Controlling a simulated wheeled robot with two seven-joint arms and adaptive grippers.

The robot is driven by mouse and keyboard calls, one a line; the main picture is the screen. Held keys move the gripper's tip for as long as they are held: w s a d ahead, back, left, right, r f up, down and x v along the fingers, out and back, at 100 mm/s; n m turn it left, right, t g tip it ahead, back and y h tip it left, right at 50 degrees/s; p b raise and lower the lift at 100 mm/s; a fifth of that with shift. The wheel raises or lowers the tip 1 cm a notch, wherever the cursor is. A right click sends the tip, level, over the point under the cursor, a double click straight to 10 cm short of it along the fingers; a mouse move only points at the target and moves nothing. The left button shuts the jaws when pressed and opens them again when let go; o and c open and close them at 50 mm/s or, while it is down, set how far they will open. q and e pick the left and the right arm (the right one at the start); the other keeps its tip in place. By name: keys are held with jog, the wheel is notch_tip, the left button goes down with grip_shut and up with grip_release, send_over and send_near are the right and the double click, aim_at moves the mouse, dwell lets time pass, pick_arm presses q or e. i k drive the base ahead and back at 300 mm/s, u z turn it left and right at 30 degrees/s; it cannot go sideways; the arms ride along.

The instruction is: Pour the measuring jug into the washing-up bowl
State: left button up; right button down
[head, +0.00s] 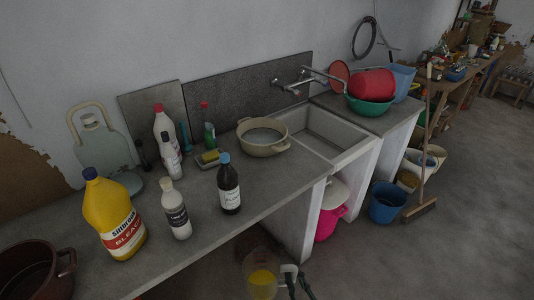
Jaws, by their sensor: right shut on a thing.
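A clear measuring jug (262,286) with yellow liquid in its lower part is at the bottom middle, low in front of the counter edge. It looks roughly upright. My right gripper (296,281) is shut on the jug's pale handle, at the jug's right side. Most of that arm is out of the picture. A beige two-handled bowl (251,149), which looks like the washing-up bowl, stands on the counter just left of the sink. Greyish liquid seems to lie in it. The jug is apart from the bowl. My left gripper is not in view.
The counter (190,255) holds a yellow bleach bottle (112,215), a white bottle (175,212), a dark bottle (229,190), a sponge (210,157) and a brown pot (32,272). The sink (325,128) lies right of the bowl. Buckets (386,203) stand on the floor.

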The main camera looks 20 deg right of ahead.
aim_at(259, 137)
jog(key=k, duration=0.3)
jog(key=z, duration=1.85)
jog(key=i, duration=1.45)
jog(key=u, duration=1.85)
